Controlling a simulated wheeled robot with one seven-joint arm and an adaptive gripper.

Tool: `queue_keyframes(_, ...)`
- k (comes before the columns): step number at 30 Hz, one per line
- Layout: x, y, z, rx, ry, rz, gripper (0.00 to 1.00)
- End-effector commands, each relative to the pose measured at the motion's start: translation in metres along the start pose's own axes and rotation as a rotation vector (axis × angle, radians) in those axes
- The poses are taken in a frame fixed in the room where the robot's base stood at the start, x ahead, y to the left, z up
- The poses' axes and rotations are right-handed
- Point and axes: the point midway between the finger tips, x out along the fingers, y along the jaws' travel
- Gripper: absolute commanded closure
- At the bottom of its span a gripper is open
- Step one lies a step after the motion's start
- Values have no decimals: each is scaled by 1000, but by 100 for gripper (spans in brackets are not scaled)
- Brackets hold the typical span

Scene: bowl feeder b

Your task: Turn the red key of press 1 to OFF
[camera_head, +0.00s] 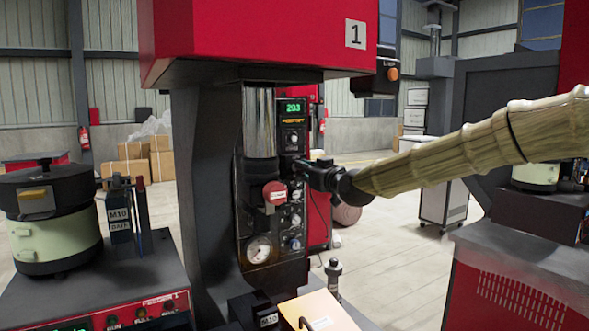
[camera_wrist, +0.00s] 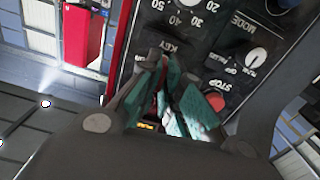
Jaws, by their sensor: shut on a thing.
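Press 1 (camera_head: 205,150) stands in the middle of the head view, with a "1" plate on its red head. Its black control panel (camera_head: 292,130) carries dials, a lit display and a gauge. My gripper (camera_head: 300,169) reaches the panel from the right. In the wrist view, my gripper's teal-padded fingers (camera_wrist: 166,96) are closed together in front of the panel, just below the word KEY. They are shut on the red key, which they mostly hide; only a sliver of red shows between the pads. I cannot read the key's position.
A red STOP button (camera_wrist: 217,101) sits beside the fingers, and a MODE knob (camera_wrist: 257,56) is further right. A bowl feeder (camera_head: 50,215) stands at left, and a metal-topped cabinet (camera_head: 520,260) at right.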

Motion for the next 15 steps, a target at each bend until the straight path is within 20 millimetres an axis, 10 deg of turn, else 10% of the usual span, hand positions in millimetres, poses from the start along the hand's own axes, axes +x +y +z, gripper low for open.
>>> queue_keyframes(6,0,0,0,1,-1,0,68)
queue_keyframes(15,-1,0,0,2,0,0,68)
